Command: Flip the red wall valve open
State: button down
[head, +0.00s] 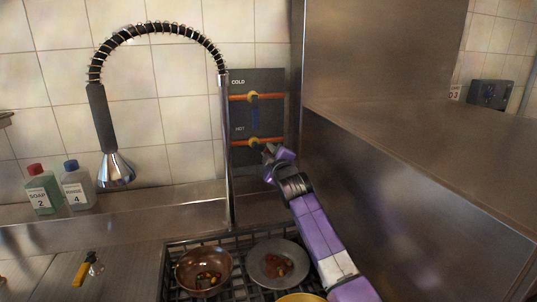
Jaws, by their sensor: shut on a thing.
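A dark wall panel (272,78) carries two valves on orange pipes. The upper one, labelled COLD, has a blue lever (255,116) hanging down. The lower one, labelled HOT, is the red wall valve (254,142); its yellow body shows, but its red handle is hidden, apparently behind my gripper. My gripper (268,153) is at the end of my purple arm, just below and right of the HOT valve body. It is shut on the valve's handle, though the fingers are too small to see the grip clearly.
A tall spring-hose faucet (225,150) stands just left of the panel. A steel wall (370,200) rises close on the right. Below are a rack (240,276) with a copper pan (203,287) and a grey plate (262,252) of food. Soap (40,193) and rinse (77,190) bottles stand left.

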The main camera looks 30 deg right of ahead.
dwell(0.4)
jog(key=c, duration=1.3)
grip_release()
jog(key=shift+s+a+r+p, duration=0.2)
jog(key=shift+s+p, duration=0.45)
jog(key=shift+p, duration=0.2)
jog(key=shift+p+v, duration=2.35)
jog(key=shift+v, duration=0.9)
jog(key=shift+f, duration=0.2)
